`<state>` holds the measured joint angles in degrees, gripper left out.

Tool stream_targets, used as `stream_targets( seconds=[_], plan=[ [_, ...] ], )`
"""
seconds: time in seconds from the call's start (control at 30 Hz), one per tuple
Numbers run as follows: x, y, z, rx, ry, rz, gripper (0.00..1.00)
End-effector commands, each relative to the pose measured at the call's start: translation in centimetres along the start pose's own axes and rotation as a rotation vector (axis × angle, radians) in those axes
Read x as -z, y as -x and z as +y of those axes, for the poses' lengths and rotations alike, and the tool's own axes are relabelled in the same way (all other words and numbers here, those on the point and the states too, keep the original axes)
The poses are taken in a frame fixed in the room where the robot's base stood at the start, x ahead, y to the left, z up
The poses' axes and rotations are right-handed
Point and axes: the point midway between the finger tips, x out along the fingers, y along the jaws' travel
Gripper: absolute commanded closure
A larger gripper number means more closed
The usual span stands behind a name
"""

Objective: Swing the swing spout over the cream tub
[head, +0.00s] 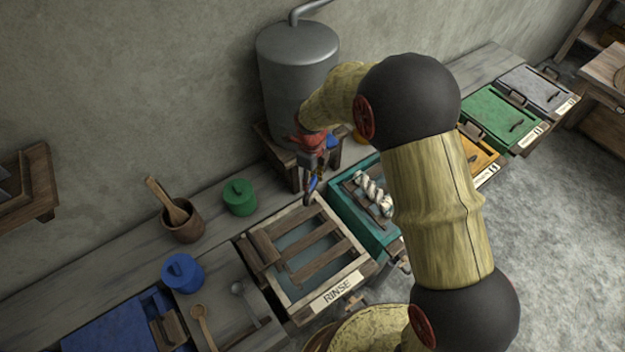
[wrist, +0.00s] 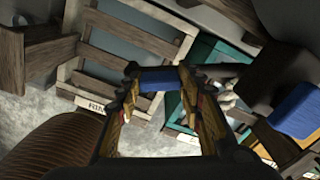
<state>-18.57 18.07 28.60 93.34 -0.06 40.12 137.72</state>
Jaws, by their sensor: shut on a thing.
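My gripper (head: 311,188) is in front of the grey tank, above the back right corner of the cream tub (head: 334,294), which is labelled RINSE. In the wrist view, my gripper (wrist: 158,84) is shut on a small blue piece (wrist: 158,79) between its fingertips, which seems to be the grip of the swing spout. The rest of the spout is hidden by my gripper and arm, so I cannot tell its full direction. The cream tub's pale rim (wrist: 69,72) and slatted top show at the upper left of the wrist view.
The grey tank (head: 298,75) stands on a wooden stand behind my gripper. A teal tub (head: 343,207) with twisted white yarn is right of the cream tub. Orange (head: 478,150) and green (head: 497,116) tubs lie further right. A green pot (head: 239,197) stands left of the stand.

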Motion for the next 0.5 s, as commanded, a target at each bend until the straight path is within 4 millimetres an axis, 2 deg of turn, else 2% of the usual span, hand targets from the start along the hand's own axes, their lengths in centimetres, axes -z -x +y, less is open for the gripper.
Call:
stream_targets(
  seconds=[0.03,0.07,0.37,0.5],
  plan=[
    [-0.21,0.1,-0.04,0.002,-0.002,-0.005,1.0],
    [-0.22,0.1,-0.04,0.002,-0.002,-0.005,0.62],
    [-0.12,0.06,-0.03,0.001,-0.001,-0.003,0.45],
    [-0.1,0.05,-0.03,0.001,-0.001,-0.003,0.44]
  ],
)
